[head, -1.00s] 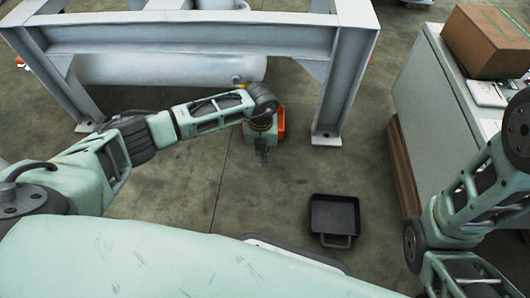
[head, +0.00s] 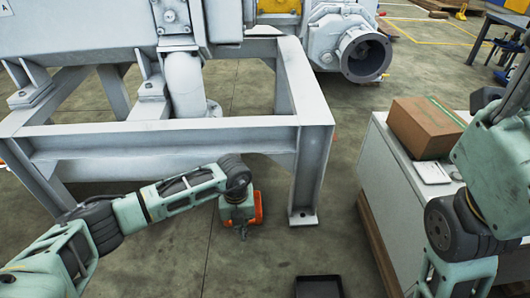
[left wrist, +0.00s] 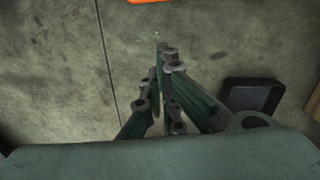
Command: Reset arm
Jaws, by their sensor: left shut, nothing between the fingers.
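My left arm comes in from the left in the head view, and its gripper (head: 243,232) hangs pointing down over the floor, in front of the grey steel frame. In the left wrist view the left gripper's fingers (left wrist: 160,52) meet at the tips, shut with nothing between them. My right arm shows at the right edge of the head view, beside the white cabinet. Its gripper is outside the picture.
A black tray (head: 319,287) lies on the floor at the bottom of the head view; it also shows in the left wrist view (left wrist: 229,95). The steel frame (head: 170,138) stands behind my left arm. A cardboard box (head: 421,128) sits on the white cabinet (head: 372,160) at right.

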